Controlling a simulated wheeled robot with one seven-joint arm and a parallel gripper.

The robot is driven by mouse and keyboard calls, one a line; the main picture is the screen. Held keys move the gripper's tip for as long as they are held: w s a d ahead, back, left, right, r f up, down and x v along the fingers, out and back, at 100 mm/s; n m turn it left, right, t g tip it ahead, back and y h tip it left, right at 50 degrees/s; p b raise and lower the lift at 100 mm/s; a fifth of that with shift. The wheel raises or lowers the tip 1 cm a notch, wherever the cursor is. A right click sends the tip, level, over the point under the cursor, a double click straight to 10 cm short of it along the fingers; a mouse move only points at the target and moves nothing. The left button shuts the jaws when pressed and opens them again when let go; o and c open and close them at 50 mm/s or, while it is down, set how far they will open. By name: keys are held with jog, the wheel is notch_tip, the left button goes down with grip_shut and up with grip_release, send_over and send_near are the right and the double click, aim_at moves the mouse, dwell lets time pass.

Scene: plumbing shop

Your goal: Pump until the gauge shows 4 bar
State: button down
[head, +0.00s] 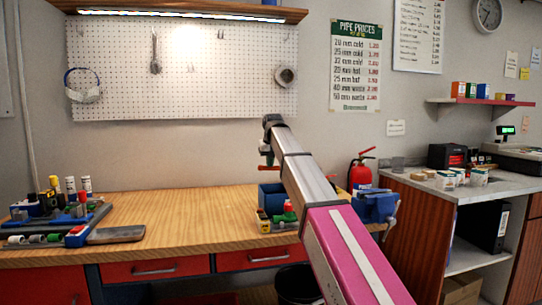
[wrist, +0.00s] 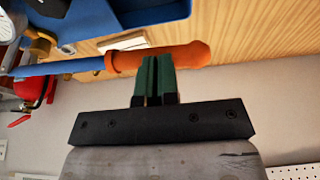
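In the wrist view, the pump's orange handle grip (wrist: 190,54) sits on the end of a blue lever (wrist: 70,66) that runs off to the left. My gripper (wrist: 153,60) has its two green fingers together, with only a thin dark line between them. The fingertips overlap the middle of the grip, which runs crosswise to them; whether they touch it is hard to tell. The blue pump tank (wrist: 100,22) is at the top. A rounded white part at the upper left edge is cut off; no gauge reading is visible. In the head view, my arm hides most of the pump area.
The wooden bench (head: 185,215) is clear in its middle. A tray of tools and fittings (head: 75,228) is on the left. A blue vise (head: 376,207) stands right of my arm, with a red extinguisher (head: 359,172) behind. Small coloured parts (head: 280,217) lie beside my arm.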

notch_tip(320, 180, up, 9)
jog(key=d, duration=0.1)
jog(key=shift+w+d+r, duration=0.15)
jog(key=shift+w+d, duration=0.05)
dwell(0.7)
notch_tip(320, 180, down, 13)
jog(key=a, duration=0.2)
notch_tip(320, 180, up, 13)
jog(key=d, duration=0.2)
dwell(1.0)
